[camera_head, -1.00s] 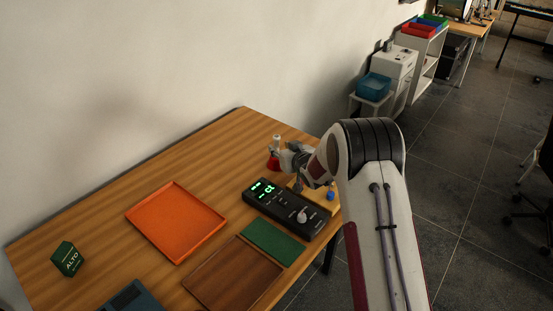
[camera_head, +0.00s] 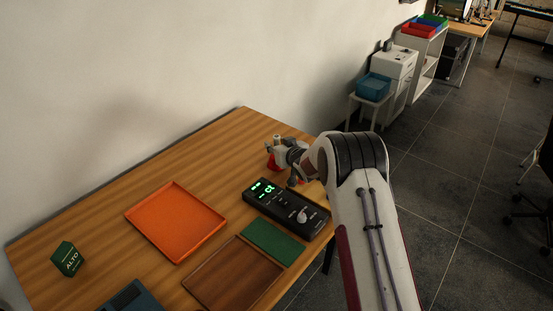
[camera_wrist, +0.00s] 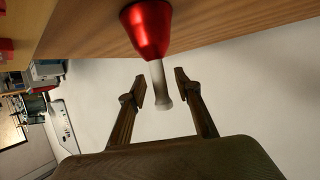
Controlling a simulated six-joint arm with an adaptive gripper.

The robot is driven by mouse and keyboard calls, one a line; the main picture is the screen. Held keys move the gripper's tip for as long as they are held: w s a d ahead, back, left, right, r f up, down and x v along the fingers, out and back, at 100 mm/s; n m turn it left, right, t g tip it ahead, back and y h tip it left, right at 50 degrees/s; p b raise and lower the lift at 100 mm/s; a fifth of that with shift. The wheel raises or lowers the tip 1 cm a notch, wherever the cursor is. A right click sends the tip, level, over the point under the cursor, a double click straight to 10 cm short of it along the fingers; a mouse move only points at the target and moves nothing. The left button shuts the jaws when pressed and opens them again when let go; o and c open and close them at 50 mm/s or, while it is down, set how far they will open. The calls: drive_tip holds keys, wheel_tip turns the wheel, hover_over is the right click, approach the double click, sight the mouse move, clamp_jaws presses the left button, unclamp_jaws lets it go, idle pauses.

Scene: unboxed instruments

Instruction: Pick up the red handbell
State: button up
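The red handbell (camera_wrist: 148,32) stands on the wooden table in the wrist view, its pale handle (camera_wrist: 161,88) pointing toward my gripper. In the head view the bell (camera_head: 272,163) shows at the table's far right part, partly hidden behind my gripper (camera_head: 284,148). In the wrist view my gripper (camera_wrist: 160,86) is open, with one finger on each side of the handle's end. The handle tip lies between the fingertips, and a gap shows on both sides.
A black device with a lit green display (camera_head: 285,208) sits close to my arm. An orange tray (camera_head: 177,222), a brown tray (camera_head: 234,277), a green mat (camera_head: 273,243) and a green box (camera_head: 67,259) lie nearer. A white wall runs behind the table.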

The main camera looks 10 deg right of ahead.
drive_tip(key=shift+w, duration=0.15)
idle(0.4)
clamp_jaws()
drive_tip(key=shift+r, duration=5)
